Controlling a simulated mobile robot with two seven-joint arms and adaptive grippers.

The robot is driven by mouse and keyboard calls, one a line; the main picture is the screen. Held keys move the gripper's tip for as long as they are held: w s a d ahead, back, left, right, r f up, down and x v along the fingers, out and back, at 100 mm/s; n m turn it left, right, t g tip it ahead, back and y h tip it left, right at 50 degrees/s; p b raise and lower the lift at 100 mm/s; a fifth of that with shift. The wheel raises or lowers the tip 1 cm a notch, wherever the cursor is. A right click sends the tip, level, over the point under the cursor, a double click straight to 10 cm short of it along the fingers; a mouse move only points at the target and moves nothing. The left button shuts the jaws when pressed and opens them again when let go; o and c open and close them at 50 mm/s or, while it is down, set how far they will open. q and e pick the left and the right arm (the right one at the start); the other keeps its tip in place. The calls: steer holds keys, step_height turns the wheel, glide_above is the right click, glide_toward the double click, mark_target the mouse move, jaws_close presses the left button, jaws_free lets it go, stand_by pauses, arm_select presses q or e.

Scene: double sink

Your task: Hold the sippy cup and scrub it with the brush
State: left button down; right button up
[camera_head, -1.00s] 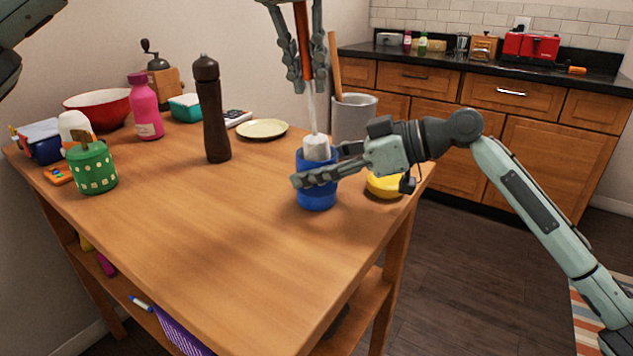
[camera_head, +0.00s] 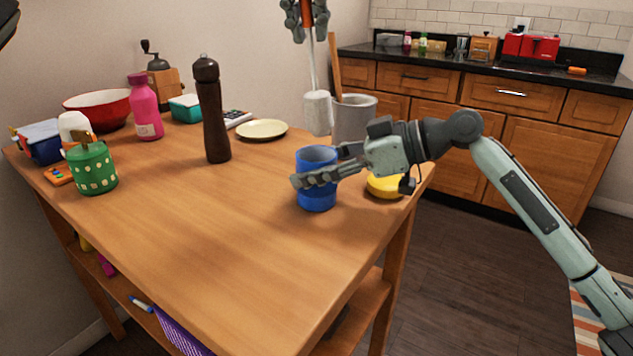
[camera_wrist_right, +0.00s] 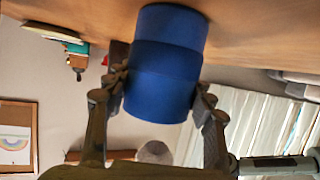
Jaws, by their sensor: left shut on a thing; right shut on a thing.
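The blue sippy cup (camera_head: 316,190) stands upright and open-topped near the right edge of the wooden table. My right gripper (camera_head: 322,177) is shut on it from the right, with a finger along its near side. In the right wrist view the blue cup (camera_wrist_right: 167,62) sits between the two fingers (camera_wrist_right: 164,100). My left gripper (camera_head: 307,18) is at the top of the head view, shut on the brush's orange-brown handle.
A grey pot (camera_head: 354,120) with a wooden utensil stands behind the cup. A yellow bowl (camera_head: 384,186) is just right of it, by the table edge. A dark pepper mill (camera_head: 211,110) and a cream plate (camera_head: 262,130) stand to the left. The table's front middle is clear.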

steer(key=o, duration=1.3)
